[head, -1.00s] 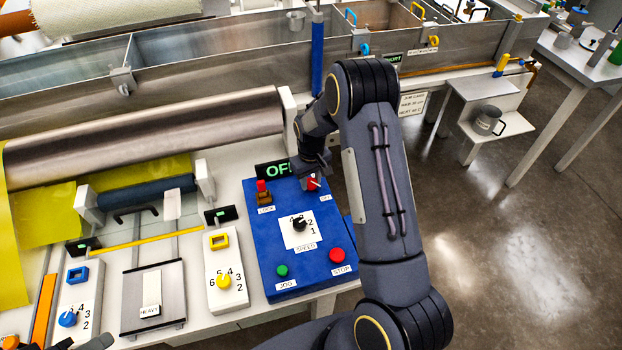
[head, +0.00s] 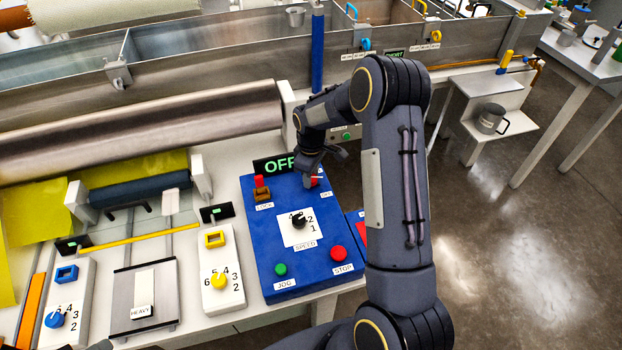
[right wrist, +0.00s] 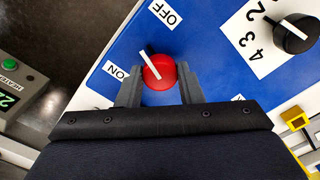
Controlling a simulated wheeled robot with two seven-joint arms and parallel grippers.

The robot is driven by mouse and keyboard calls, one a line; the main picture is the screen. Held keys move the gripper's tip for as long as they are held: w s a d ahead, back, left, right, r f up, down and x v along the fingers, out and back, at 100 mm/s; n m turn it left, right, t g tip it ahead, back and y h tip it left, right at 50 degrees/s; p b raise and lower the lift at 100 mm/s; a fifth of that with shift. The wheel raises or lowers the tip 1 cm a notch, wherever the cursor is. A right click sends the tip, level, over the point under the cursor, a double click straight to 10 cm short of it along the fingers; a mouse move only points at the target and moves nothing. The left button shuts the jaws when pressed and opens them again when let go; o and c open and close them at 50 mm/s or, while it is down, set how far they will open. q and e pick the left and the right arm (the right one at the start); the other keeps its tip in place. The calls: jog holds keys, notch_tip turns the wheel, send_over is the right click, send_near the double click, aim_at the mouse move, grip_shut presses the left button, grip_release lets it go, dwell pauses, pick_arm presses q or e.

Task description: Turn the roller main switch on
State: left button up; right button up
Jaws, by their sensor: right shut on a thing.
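The roller main switch is a red round knob (right wrist: 160,74) with a white pointer line, on a blue control panel (head: 262,240). In the right wrist view the pointer line aims between the OFF label (right wrist: 165,13) and the ON label (right wrist: 117,72). My right gripper (right wrist: 158,80) has a finger on each side of the knob and is shut on it. In the head view my right gripper (head: 313,178) reaches down to the panel's back right corner and partly hides the knob. A dark display (head: 275,166) behind the panel reads OFF in green letters. My left gripper does not show.
The panel also bears a red-topped lock switch (head: 261,187), a black speed dial (head: 299,220), a green jog button (head: 281,269) and a red stop button (head: 338,253). The steel roller (head: 150,130) lies behind on the left. Open floor is to the right.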

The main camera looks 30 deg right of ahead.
jog(key=n+b, duration=0.1)
jog(key=n, duration=0.1)
jog(key=shift+n, duration=0.4)
jog(key=n, duration=0.2)
jog(key=shift+n+b, duration=0.35)
jog(key=shift+n, duration=0.05)
jog(key=n, duration=0.5)
jog(key=shift+n, duration=0.3)
jog(key=o, duration=1)
jog(key=shift+c, duration=0.2)
jog(key=shift+r, duration=0.1)
notch_tip(320, 180, up, 7)
jog(key=shift+b, duration=0.5)
jog(key=shift+r, duration=0.35)
